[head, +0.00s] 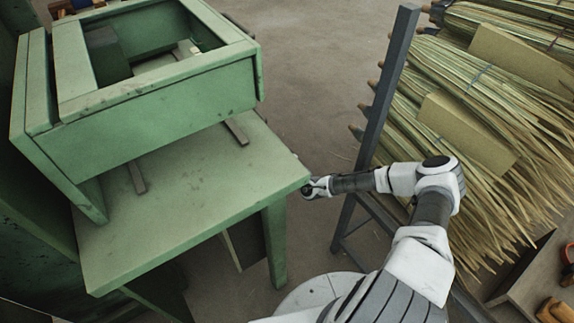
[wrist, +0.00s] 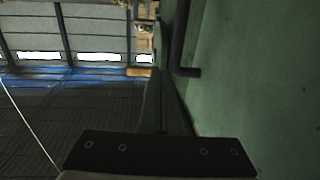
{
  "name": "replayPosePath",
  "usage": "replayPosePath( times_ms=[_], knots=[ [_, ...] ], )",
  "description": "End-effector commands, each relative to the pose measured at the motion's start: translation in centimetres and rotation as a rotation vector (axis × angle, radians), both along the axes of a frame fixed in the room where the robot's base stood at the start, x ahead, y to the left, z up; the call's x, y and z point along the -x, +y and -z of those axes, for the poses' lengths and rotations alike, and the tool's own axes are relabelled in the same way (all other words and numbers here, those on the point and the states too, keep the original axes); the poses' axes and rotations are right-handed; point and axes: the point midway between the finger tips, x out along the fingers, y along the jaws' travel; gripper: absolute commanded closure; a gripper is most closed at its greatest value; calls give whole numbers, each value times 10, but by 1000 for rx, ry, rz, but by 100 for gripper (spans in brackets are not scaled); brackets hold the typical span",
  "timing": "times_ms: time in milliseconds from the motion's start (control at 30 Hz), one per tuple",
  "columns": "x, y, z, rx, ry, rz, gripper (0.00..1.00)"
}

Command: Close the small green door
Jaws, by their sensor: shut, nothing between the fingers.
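My gripper (head: 308,188) is beside the right corner of the green bench, and its fingertips are hard to make out in the head view. In the wrist view, my gripper (wrist: 165,100) is shut and empty, pointing along a large green panel (wrist: 250,80) close on its right. A dark bent bar like a handle (wrist: 188,70) is fixed to that panel, just ahead of the fingers. The panel may be the small green door; I cannot tell surely. In the head view, a dark panel with a pale edge (head: 245,247) shows below the bench top, mostly hidden by it.
The green bench (head: 200,190) carries a green open-topped frame (head: 150,118). Bare floor (head: 310,60) lies between bench and rack. Orange-handled tools (head: 555,312) lie at lower right.

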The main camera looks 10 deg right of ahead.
Motion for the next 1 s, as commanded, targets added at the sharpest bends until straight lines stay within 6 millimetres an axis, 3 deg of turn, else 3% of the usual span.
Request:
replayPosePath(
  times_ms=[300,533,700,1000],
  knots=[
    [73,-40,-3,1,8,-1,100],
    [117,-63,-3,2,10,-5,100],
    [135,-73,-3,3,10,-7,100],
    [142,-76,-2,2,9,-8,100]
  ],
)
